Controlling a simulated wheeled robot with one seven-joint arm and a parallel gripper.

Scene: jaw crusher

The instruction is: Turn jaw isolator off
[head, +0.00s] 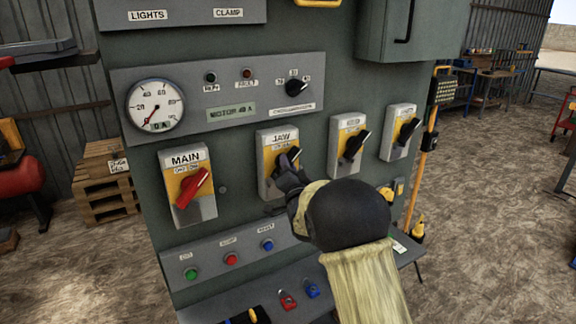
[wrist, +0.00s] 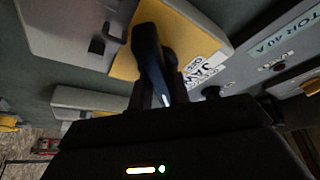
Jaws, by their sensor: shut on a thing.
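The jaw isolator (head: 267,184) is a grey box with a yellow plate and a label reading JAW, in the middle of the green cabinet front. My gripper (head: 287,170) is at its black handle, with the fingers shut on it. In the wrist view the black handle (wrist: 150,55) stands between the camera and the yellow plate (wrist: 200,38), beside the JAW label. My gripper partly hides the handle in the head view, so its exact angle is hard to tell.
The MAIN isolator (head: 187,185) with a red handle is to the left. Two more isolators (head: 349,145) (head: 402,130) with black handles are to the right. A gauge panel (head: 225,95) is above. A button strip (head: 230,258) and a ledge with red and blue padlocks (head: 288,300) are below.

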